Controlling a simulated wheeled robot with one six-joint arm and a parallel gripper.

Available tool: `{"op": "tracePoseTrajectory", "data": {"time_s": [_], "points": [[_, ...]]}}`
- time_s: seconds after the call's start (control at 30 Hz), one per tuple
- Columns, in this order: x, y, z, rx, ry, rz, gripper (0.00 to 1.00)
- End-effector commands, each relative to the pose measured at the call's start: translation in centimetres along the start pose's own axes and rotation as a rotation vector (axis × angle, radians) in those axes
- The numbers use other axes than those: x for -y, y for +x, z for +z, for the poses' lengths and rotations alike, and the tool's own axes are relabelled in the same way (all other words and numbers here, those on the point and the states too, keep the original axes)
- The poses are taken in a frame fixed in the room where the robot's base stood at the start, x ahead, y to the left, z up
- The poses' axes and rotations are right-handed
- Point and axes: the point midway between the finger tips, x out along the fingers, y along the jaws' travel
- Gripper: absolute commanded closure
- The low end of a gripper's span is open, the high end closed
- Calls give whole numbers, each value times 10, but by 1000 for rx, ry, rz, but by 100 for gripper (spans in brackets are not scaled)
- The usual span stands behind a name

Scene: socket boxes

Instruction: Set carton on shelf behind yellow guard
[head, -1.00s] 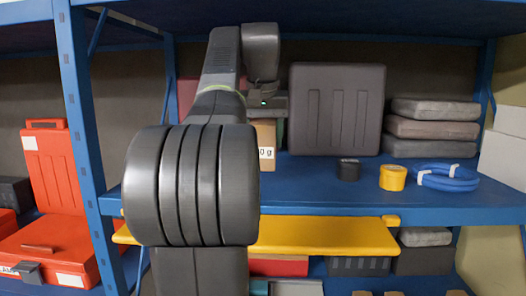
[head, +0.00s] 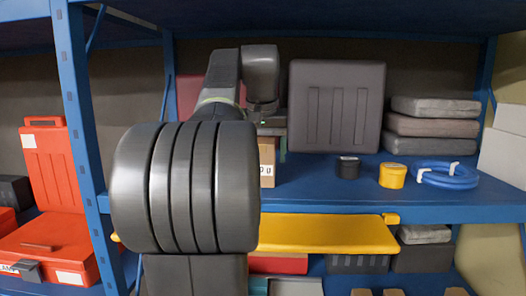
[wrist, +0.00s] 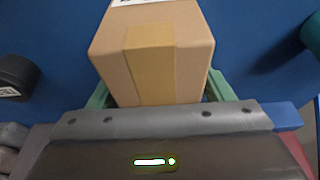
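The brown carton (wrist: 165,60) fills the top middle of the wrist view, with a tape strip down its near face and a white label at its top edge. In the head view only a narrow strip of the carton (head: 267,172) shows beside my arm, at the blue middle shelf (head: 400,197). My gripper (wrist: 160,88) has green fingers on both sides of the carton, close against it, and looks shut on it. Whether the carton's base touches the shelf is hidden. The yellow guard (head: 328,234) runs across the front below the middle shelf; my arm covers its left part.
A large dark case (head: 337,105) stands behind. Stacked grey cases (head: 433,129), a black roll (head: 347,167), a yellow roll (head: 392,175) and a blue cable coil (head: 447,176) are to the right. A blue post (head: 82,130) and red toolbox (head: 52,190) are left.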

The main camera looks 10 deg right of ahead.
Motion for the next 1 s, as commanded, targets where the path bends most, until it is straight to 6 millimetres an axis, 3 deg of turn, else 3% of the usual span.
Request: {"op": "tracePoseTrajectory", "data": {"time_s": [0.37,0.7,1.0], "points": [[0,-6,-2,-2,0,0,24],[0,-55,-2,-4,0,-1,24],[0,-78,-1,-1,0,0,24]]}}
